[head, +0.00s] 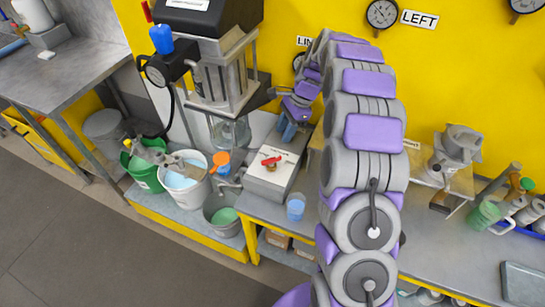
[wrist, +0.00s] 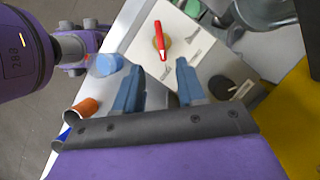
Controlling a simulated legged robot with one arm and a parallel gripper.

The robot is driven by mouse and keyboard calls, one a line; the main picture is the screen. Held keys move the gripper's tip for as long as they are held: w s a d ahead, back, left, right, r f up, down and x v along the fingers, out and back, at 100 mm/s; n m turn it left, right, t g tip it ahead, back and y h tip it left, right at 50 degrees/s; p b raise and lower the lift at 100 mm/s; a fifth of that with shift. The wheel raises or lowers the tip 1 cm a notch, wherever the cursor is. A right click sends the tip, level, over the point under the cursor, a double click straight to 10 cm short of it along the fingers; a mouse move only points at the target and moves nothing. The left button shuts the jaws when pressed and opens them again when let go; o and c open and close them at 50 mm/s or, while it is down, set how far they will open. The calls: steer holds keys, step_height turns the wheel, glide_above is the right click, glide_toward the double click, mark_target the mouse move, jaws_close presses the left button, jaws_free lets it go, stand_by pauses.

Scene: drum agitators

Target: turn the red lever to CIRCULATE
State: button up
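The red lever (head: 271,161) sits on a brass-coloured hub on the pale top plate of a grey box (head: 262,190). In the wrist view the red lever (wrist: 161,43) lies close to upright in the picture, just beyond the fingertips. Small dark markings are on the plate around it; I cannot read them, so the lever's setting is unclear. My gripper (head: 294,122) is behind the box in the head view. In the wrist view my gripper (wrist: 160,66) has its two blue fingers apart with nothing between them; the fingers seem clear of the lever.
A black knob (wrist: 221,88) is to the right of the fingers. A beaker of blue liquid (head: 296,207) stands right of the box. A white bucket (head: 184,182), green bucket (head: 143,172) and grey bucket (head: 222,215) stand left. An agitator machine (head: 215,70) rises behind them.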

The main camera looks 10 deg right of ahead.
steer(key=b, duration=0.1)
glide_above(270, 159)
steer(key=d, duration=0.2)
steer(key=f, duration=0.5)
steer(key=shift+w+a+f, duration=0.15)
steer(key=shift+w, duration=0.15)
step_height(270, 159, down, 4)
steer(key=shift+s+b, duration=0.1)
steer(key=shift+b, duration=0.45)
steer(key=shift+a+f, duration=0.15)
steer(key=shift+f, duration=0.55)
steer(key=shift+a+f, duration=0.15)
steer(key=shift+a, duration=0.7)
steer(key=shift+d+f, duration=0.1)
steer(key=shift+d, duration=0.45)
steer(key=c, duration=0.5)
jaws_close()
steer(key=shift+s+a, duration=0.1)
steer(key=shift+a, duration=0.05)
